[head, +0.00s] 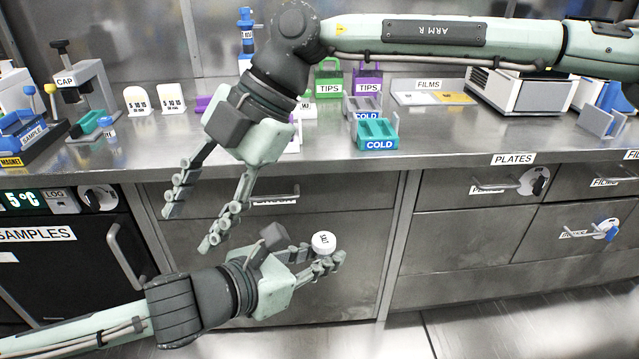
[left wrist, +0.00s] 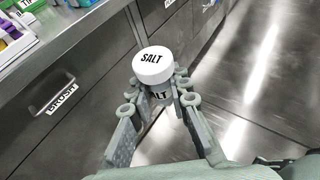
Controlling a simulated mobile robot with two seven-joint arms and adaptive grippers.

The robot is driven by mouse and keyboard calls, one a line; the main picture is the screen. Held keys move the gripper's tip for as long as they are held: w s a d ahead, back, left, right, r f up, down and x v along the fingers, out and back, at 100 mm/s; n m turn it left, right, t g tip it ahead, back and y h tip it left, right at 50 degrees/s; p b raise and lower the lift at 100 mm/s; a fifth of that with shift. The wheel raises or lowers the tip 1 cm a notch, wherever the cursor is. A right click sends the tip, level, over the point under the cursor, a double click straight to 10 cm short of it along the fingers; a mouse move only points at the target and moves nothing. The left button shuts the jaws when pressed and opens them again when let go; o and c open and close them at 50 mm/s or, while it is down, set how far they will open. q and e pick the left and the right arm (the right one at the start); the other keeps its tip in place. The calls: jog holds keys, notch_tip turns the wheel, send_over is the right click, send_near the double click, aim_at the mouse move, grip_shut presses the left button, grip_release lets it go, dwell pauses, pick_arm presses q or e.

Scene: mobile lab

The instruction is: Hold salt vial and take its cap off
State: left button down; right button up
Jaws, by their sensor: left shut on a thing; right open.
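The salt vial has a white cap (head: 323,242) marked SALT. In the left wrist view the cap (left wrist: 153,66) sits on top of the vial, and part of the vial's label (left wrist: 159,96) shows between the fingers. My left gripper (head: 322,262) is shut on the vial below the cap and holds it in front of the drawers, below the bench top. The vial's body is mostly hidden by the fingers. My right gripper (head: 190,228) is open and empty, pointing down, to the left of the vial and apart from it.
The steel bench top (head: 440,140) lies behind my arms. A teal COLD rack (head: 376,134), TIPS boxes (head: 329,80) and a CAP stand (head: 85,88) are on it. Drawers (head: 470,235) and a SAMPLES fridge (head: 60,265) line the front. The floor (head: 480,330) at lower right is clear.

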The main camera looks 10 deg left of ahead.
aim_at(319, 239)
jog(key=w+d+m+t+h, duration=0.1)
jog(key=w+d+h, duration=0.1)
jog(key=d, duration=0.2)
jog(key=w+d+t+h, duration=0.1)
jog(key=w+d+h, duration=0.1)
jog(key=d, duration=0.3)
jog(key=w+d+m+t+h, duration=0.1)
jog(key=w+d+t+h, duration=0.1)
jog(key=w+d, duration=0.1)
jog(key=shift+d+r+m, duration=0.1)
jog(key=shift+d+m, duration=0.2)
jog(key=shift+d, duration=0.5)
jog(key=shift+d+f, duration=0.15)
jog(key=shift+f, duration=0.1)
notch_tip(319, 239, down, 7)
jog(key=shift+f, duration=0.2)
jog(key=shift+c, duration=0.5)
jog(key=shift+w, duration=0.1)
grip_shut()
jog(key=n, duration=0.3)
jog(key=shift+a+r, duration=0.15)
jog(key=shift+a, duration=0.05)
jog(key=shift+o, duration=0.9)
grip_release()
jog(key=shift+d, duration=0.1)
